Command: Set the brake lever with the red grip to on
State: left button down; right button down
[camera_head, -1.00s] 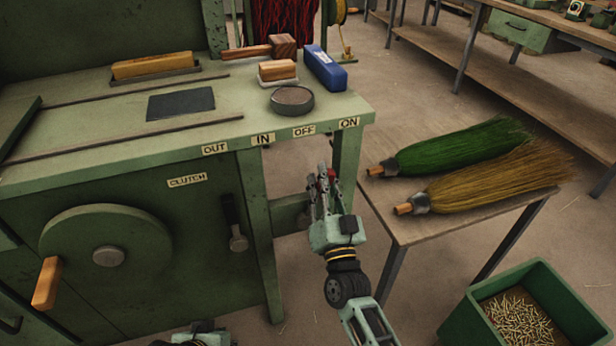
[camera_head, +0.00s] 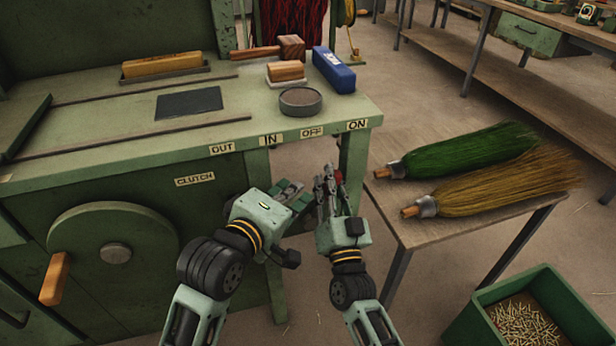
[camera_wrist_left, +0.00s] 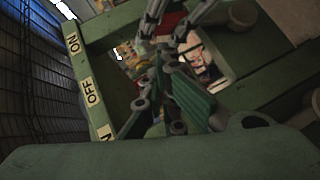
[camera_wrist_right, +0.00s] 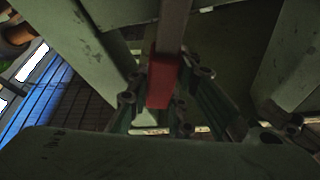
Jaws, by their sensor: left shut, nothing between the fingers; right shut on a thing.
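The brake lever's red grip (camera_wrist_right: 165,80) is between the fingers of my right gripper (camera_wrist_right: 160,110) in the right wrist view. In the head view a bit of the red grip (camera_head: 338,177) shows beside my right gripper (camera_head: 330,180), below the ON label (camera_head: 357,125) and OFF label (camera_head: 312,132). My right gripper is shut on it. My left gripper (camera_head: 295,190) is shut and empty, just left of the right gripper, below the IN label (camera_head: 271,139). In the left wrist view its fingers (camera_wrist_left: 178,95) are partly dark. The lever's lower part is hidden.
The green bench (camera_head: 60,165) stands over both grippers, with its front leg (camera_head: 354,170) close by. A side table (camera_head: 400,225) with a green broom (camera_head: 470,150) and a tan broom (camera_head: 500,185) is at the right. A green bin (camera_head: 480,310) stands at lower right.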

pick_arm(q)
jog(key=x, duration=0.7)
pick_arm(e)
jog(key=shift+f, duration=0.1)
pick_arm(q)
jog(key=shift+w+f, duration=0.1)
